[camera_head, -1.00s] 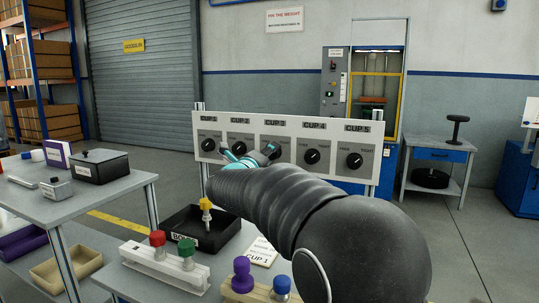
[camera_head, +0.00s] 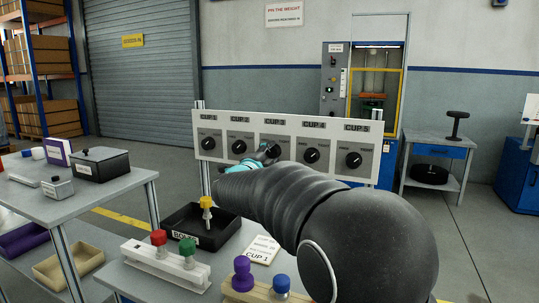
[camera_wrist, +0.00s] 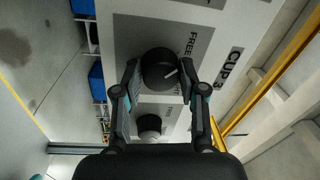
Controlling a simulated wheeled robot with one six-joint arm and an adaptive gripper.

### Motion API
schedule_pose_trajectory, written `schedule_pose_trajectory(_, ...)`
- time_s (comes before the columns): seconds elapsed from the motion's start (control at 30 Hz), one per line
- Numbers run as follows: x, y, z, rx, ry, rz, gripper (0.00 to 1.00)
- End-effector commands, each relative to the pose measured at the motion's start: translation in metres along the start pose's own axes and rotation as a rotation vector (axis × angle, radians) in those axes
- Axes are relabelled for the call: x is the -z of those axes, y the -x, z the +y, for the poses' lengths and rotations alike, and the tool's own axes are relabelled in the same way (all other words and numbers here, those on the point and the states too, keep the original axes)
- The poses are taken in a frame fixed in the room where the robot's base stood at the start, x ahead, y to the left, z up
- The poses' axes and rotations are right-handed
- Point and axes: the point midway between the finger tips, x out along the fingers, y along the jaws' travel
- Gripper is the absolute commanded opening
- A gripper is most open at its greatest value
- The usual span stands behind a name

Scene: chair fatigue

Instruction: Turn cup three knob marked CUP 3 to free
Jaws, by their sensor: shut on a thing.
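The white panel (camera_head: 221,122) carries a row of black knobs labelled CUP 1 to CUP 5. The CUP 3 knob (camera_wrist: 159,69) sits between the fingers of my gripper (camera_wrist: 160,82) in the wrist view, and the gripper is shut on it. Its white pointer line slants between the FREE side and the opposite, partly hidden word. In the head view my gripper (camera_head: 262,156) is at the middle of the panel and hides most of the CUP 3 knob.
The CUP 2 knob (camera_head: 239,147) and CUP 4 knob (camera_head: 312,155) flank my gripper. In front are a black bolts tray (camera_head: 184,222), a card (camera_head: 263,250), and holders with coloured-top pieces. A side table (camera_head: 110,180) stands at left.

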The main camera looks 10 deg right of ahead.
Motion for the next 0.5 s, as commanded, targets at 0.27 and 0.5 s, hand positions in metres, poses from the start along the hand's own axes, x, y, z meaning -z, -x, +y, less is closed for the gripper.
schedule_pose_trajectory(0.27, -0.0004, 0.0, 0.001, -0.001, 0.017, -0.002, 0.06)
schedule_pose_trajectory(0.5, -0.0004, 0.0001, 0.001, -0.001, 0.016, -0.002, 0.46)
